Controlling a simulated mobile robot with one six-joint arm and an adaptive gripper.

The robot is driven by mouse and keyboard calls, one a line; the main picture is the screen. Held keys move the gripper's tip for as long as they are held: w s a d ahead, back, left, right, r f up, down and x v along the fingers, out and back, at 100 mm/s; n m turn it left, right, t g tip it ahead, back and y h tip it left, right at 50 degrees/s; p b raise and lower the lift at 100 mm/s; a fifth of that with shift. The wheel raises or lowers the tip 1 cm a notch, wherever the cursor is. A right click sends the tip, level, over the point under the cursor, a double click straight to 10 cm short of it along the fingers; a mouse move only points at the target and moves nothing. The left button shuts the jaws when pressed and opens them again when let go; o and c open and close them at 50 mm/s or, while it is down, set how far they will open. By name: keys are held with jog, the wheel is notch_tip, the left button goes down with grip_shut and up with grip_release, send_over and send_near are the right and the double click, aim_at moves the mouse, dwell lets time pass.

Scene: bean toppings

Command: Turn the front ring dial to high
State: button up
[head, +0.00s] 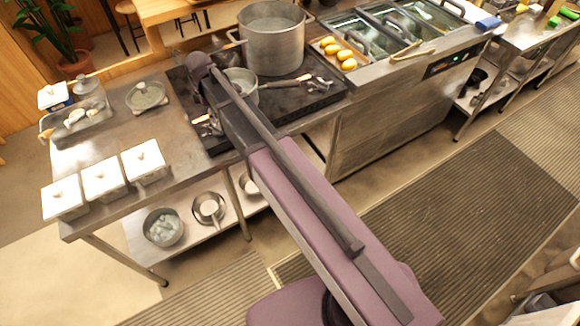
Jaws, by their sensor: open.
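The dark cooktop (318,97) sits on the steel counter. A large steel pot (272,45) stands at its back and a smaller pan (241,80) stands in front of it, partly behind my arm. Small metal fittings (207,124) show at the cooktop's left front, and similar ones (312,80) at its right. I cannot tell which of these is the front ring dial, or its setting. My arm runs from the lower right up to the cooktop and hides part of it. I cannot make out my gripper.
Three white lidded containers (103,178) line the counter's front left. A glass lid (146,96) and a tray (67,139) of pale items are behind them. A tray of yellow items (341,66) lies right of the cooktop. Bowls (163,226) sit on the lower shelf. The floor mat (470,200) is clear.

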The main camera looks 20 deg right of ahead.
jog(key=shift+r+p, duration=3.85)
jog(key=shift+r, duration=0.35)
jog(key=s+d+f+m+b, duration=0.8)
jog(key=d+f+b, duration=0.2)
jog(key=f+b, duration=0.3)
jog(key=s+d+f+m+b, duration=0.7)
jog(key=d+f+b, duration=0.4)
jog(key=f+b, duration=0.2)
jog(key=shift+s+m, duration=0.4)
jog(key=shift+s, duration=0.4)
jog(key=shift+r, duration=0.1)
notch_tip(320, 180, up, 26)
jog(key=n+p, duration=0.7)
jog(key=p, duration=1.9)
send_over(217, 126)
jog(key=shift+s, duration=0.1)
jog(key=shift+f, duration=0.3)
